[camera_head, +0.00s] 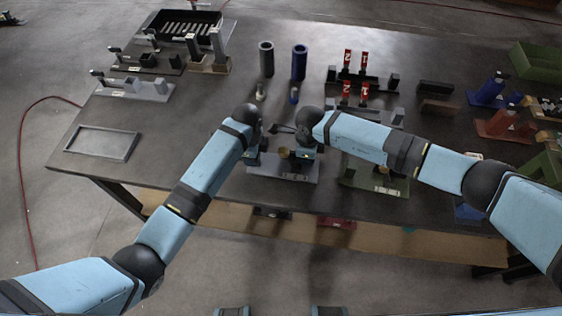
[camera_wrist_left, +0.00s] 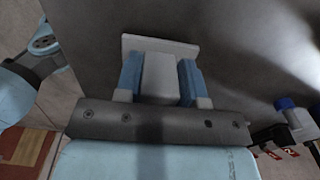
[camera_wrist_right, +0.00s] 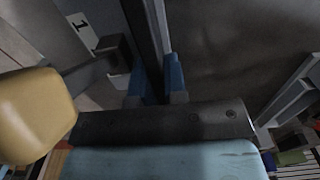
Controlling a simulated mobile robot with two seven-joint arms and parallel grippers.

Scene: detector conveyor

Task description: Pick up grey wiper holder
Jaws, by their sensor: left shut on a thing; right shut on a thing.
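A light grey fixture (camera_head: 282,168), which may be the grey wiper holder, lies near the table's front edge between my two grippers. My left gripper (camera_head: 253,157) is at its left side. In the left wrist view the blue fingers (camera_wrist_left: 160,82) are shut on a light grey block (camera_wrist_left: 158,72) with a flat flange. My right gripper (camera_head: 306,155) is at the fixture's right side. In the right wrist view its fingers (camera_wrist_right: 155,80) are shut on a dark upright part (camera_wrist_right: 145,40). A plate labelled 1 (camera_wrist_right: 82,28) is beside it. My arms partly hide the fixture.
A green-grey fixture (camera_head: 375,178) stands close on the right. Dark and blue cylinders (camera_head: 299,62) and red numbered holders (camera_head: 364,62) stand behind. An empty grey frame (camera_head: 101,143) lies on the left. The table is bare between that frame and my left arm.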

